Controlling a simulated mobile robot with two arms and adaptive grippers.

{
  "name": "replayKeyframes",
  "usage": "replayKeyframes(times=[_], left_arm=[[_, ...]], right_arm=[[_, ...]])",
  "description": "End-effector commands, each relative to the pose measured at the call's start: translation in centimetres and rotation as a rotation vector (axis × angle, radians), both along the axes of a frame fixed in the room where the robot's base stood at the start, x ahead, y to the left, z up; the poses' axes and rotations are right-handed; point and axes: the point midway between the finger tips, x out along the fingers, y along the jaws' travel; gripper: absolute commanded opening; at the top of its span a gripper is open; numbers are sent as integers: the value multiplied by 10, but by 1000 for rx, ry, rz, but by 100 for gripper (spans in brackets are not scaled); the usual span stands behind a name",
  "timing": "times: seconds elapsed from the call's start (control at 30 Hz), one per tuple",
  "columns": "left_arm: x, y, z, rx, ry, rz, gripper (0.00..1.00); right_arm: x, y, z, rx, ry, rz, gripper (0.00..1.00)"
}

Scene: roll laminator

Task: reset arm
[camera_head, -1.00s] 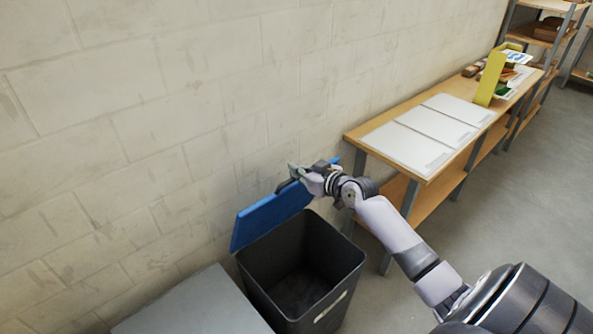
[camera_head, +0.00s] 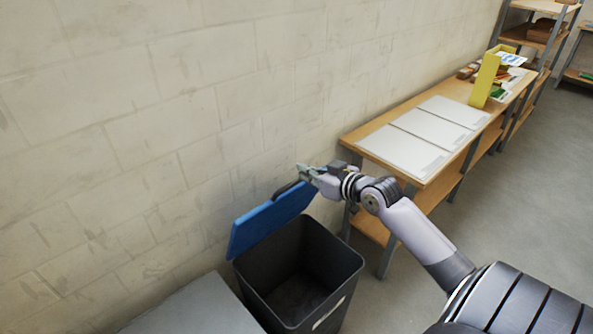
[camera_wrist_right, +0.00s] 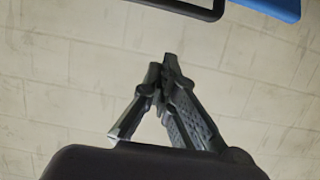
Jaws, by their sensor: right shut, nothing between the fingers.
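My right arm comes in from the lower right in the head view. Its gripper (camera_head: 302,171) is beside the upper edge of the raised blue lid (camera_head: 268,222) of a dark bin (camera_head: 296,296). In the right wrist view the fingers (camera_wrist_right: 166,66) meet at the tips with nothing between them, in front of the block wall. A strip of the blue lid (camera_wrist_right: 272,7) shows at the top right there, apart from the fingers. My left gripper is not in view.
The bin stands open against the wall (camera_head: 120,130), next to a grey surface (camera_head: 195,308). A wooden bench (camera_head: 352,142) with white sheets (camera_head: 405,153) and a yellow holder (camera_head: 485,80) stands to the right. Shelves are farther back. The floor (camera_head: 500,200) at right is clear.

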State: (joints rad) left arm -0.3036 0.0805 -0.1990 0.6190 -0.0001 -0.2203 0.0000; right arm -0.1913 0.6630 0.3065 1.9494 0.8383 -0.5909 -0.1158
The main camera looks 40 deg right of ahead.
Motion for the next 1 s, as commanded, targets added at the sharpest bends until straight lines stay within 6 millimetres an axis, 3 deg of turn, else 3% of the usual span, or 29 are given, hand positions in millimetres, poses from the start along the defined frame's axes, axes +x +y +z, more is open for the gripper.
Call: replayKeyframes(times=[0.37, 0.47, 0.57, 0.73, 0.87, 1.0], left_arm=[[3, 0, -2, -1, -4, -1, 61], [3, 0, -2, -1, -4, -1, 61], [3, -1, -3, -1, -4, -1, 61], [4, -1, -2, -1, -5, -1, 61], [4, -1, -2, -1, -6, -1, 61], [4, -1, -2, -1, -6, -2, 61]], right_arm=[[-12, -1, 4, 0, 1, 0, 0], [-12, -5, -8, 5, 17, -13, 0], [-14, -15, -47, 17, 69, -54, 0], [-35, -34, -164, 29, 234, -152, 0], [-69, -31, -259, 21, 376, -201, 0], [-120, -13, -352, 1, 530, -220, 0]])
